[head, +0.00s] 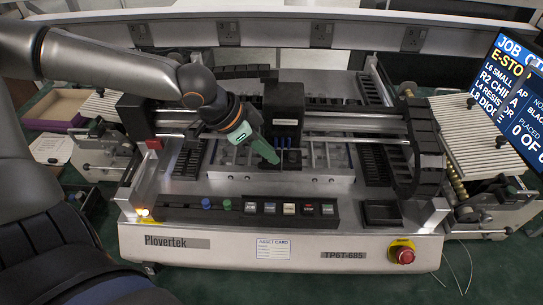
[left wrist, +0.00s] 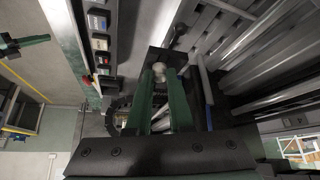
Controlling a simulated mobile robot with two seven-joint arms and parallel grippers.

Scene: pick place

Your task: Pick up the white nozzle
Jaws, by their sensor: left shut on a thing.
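My left gripper (head: 272,155) reaches down over the middle of the machine in the head view, beside the black placement head (head: 283,105). In the left wrist view its green fingers (left wrist: 163,88) are shut on the white nozzle (left wrist: 160,70), a small pale piece at the fingertips. The nozzle is mostly hidden by the fingers, and I cannot tell if it still touches the dark holder behind it. A green finger of what looks like my right gripper (left wrist: 30,41) shows at the left edge of the wrist view. The head view does not show it.
The front button panel (head: 290,208) carries a blue knob (head: 206,203) and a green knob (head: 227,204). A red emergency stop (head: 403,255) sits at the front right. Gantry rails (head: 345,125) cross behind the gripper. A screen (head: 515,95) stands at right.

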